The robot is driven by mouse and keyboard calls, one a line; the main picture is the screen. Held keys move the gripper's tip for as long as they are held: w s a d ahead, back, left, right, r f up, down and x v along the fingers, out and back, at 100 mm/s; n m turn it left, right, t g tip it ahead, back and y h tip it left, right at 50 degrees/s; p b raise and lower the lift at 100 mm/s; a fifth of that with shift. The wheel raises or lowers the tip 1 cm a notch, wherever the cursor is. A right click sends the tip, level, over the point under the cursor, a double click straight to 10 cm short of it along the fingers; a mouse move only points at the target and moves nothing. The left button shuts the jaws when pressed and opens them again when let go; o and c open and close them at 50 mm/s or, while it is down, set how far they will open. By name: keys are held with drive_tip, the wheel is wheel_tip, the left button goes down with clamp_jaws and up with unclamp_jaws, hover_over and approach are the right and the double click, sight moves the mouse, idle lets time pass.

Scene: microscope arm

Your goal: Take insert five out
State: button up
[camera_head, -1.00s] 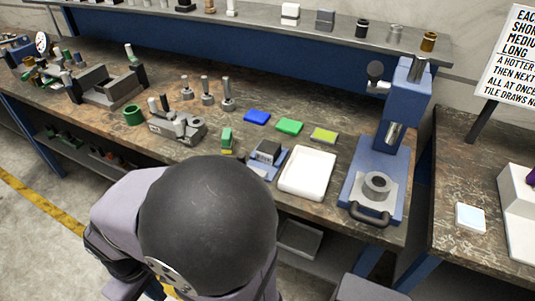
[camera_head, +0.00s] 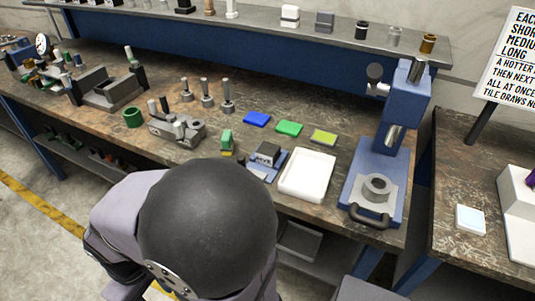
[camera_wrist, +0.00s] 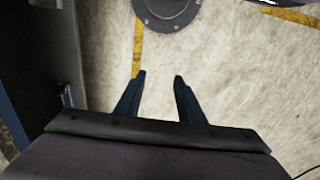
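My gripper (camera_wrist: 160,75) is open and empty in the wrist view, its two dark fingers apart over bare concrete floor, away from the bench top. In the head view my own arm hides the gripper. No part is readable as insert five. Candidate fixtures are a grey block with upright cylinders (camera_head: 177,130), a small blue-based fixture with a grey block (camera_head: 266,155), and a blue press (camera_head: 405,105) with a grey ring-shaped seat (camera_head: 377,187). Whether an insert sits in any of them, I cannot tell.
A white tray (camera_head: 307,175) lies left of the press. Blue (camera_head: 257,119), green (camera_head: 289,128) and yellow-green (camera_head: 323,136) pads lie behind it. A green ring (camera_head: 133,117) and three grey pegs stand further left. A shelf (camera_head: 270,15) runs along the back.

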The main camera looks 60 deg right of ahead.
drive_tip(key=o, duration=0.8)
